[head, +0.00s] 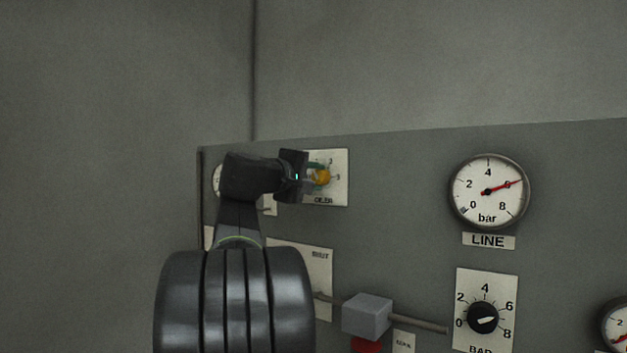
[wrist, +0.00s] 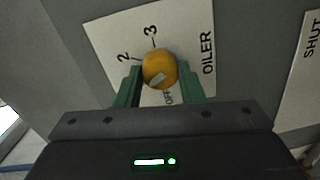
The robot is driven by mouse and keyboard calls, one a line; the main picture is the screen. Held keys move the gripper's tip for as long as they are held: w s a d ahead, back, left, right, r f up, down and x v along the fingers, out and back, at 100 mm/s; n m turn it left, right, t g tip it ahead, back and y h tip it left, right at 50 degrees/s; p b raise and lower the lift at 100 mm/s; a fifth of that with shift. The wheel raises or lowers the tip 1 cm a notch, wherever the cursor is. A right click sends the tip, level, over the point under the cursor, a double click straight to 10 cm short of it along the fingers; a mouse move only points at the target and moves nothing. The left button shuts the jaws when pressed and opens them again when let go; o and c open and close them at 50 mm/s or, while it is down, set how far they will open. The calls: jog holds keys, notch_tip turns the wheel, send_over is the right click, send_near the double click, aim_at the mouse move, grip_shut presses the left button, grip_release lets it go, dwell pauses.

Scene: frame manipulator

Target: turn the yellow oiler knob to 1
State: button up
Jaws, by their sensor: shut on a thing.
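The yellow oiler knob (wrist: 160,66) sits on a white plate (wrist: 106,30) marked OILER. In the wrist view the plate shows 2, 3 and part of OFF; the 1 is not visible. The knob's pale pointer mark lies on its lower part and slants down to the left. My gripper (wrist: 161,82) is shut on the knob, one green finger on each side. In the head view the knob (head: 322,177) is partly covered by my gripper (head: 318,177), which reaches in from the left.
A LINE gauge (head: 488,191) reads about 6 bar. Below it is a black dial (head: 483,318). A grey block (head: 367,315) on a rod stands out from the panel below the oiler, above a red part (head: 366,345). A SHUT plate (wrist: 304,75) lies beside the oiler plate.

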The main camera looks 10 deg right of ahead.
jog(key=o, duration=1)
jog(key=b+v, duration=0.1)
jog(key=v, duration=1.3)
jog(key=shift+w+d, duration=0.15)
